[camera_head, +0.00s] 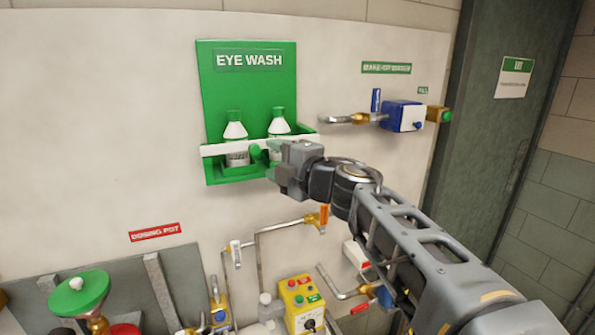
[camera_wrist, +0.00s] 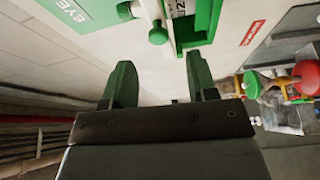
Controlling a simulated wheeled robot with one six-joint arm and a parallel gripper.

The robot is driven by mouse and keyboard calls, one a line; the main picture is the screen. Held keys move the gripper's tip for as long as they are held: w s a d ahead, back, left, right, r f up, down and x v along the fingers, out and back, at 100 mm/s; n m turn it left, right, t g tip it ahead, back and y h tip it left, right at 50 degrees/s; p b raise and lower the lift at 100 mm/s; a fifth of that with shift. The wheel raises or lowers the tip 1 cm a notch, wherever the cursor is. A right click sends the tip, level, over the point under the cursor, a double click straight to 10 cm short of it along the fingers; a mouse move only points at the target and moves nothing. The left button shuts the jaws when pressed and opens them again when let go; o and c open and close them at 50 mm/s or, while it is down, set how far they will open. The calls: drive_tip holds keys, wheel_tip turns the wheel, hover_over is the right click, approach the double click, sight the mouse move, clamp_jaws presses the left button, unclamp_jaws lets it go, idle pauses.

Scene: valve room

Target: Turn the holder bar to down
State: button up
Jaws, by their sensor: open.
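The holder bar (camera_head: 225,148) is a white bar lying nearly level across two white bottles with green caps, the left bottle (camera_head: 236,130) and the right bottle (camera_head: 279,122). They stand in the green eye wash holder (camera_head: 217,175) on the wall. A green knob (camera_head: 255,151) sits at the bar's middle; it also shows in the wrist view (camera_wrist: 158,36). My gripper (camera_head: 271,168) is just below and right of the knob in the head view. In the wrist view my gripper (camera_wrist: 161,75) has its green fingers spread, with nothing between them. The knob lies beyond the fingertips, apart from them.
A blue valve box (camera_head: 402,116) with a pipe is on the wall to the right. Pipes, a yellow control box (camera_head: 301,302) and a green handwheel (camera_head: 80,292) are below. The wall left of the holder is clear.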

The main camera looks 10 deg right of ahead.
drive_tip(key=v, duration=0.6)
drive_tip(key=shift+s+d+b, duration=0.15)
drive_tip(key=shift+s+b, duration=0.1)
drive_tip(key=shift+b, duration=0.1)
